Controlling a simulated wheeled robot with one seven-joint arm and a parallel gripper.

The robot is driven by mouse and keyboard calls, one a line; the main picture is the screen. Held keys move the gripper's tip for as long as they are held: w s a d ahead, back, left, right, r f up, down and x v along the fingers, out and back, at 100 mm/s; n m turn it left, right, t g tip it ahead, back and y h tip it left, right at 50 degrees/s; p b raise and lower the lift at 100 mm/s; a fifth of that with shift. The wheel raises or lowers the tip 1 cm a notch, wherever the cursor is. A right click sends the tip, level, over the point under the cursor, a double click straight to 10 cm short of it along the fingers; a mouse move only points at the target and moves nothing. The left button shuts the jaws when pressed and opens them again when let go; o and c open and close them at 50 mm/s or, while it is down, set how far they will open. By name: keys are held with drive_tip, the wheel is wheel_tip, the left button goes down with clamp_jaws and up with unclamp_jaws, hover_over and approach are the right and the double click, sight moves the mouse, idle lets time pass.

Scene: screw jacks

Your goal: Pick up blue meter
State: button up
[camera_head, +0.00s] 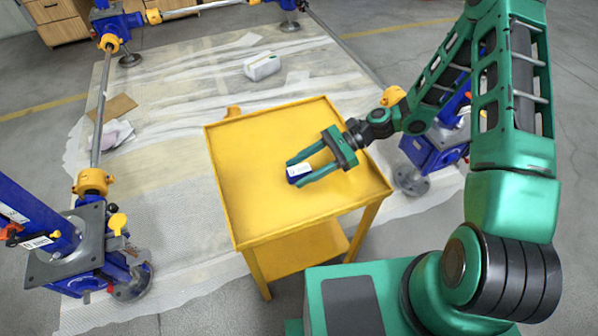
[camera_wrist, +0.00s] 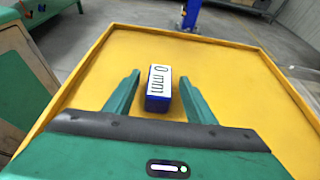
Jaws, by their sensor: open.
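The blue meter (camera_head: 298,171) is a small block with a white face, lying on the yellow cart's top tray. In the wrist view my gripper (camera_wrist: 160,82) has one finger on each side of the meter, with a gap on both sides. The fingers look apart from it.
The yellow cart (camera_head: 235,190) has a raised rim around its tray, which is otherwise bare. Blue screw jacks (camera_head: 75,250) with metal rods stand around it. A white package (camera_head: 262,66) lies on the floor sheeting behind the cart.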

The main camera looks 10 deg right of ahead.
drive_tip(key=shift+s+a+f, duration=0.15)
drive_tip(key=shift+a+f, duration=0.05)
drive_tip(key=shift+a, duration=0.25)
drive_tip(key=c, duration=1.3)
drive_tip(key=shift+o, duration=0.2)
drive_tip(key=shift+r, duration=0.15)
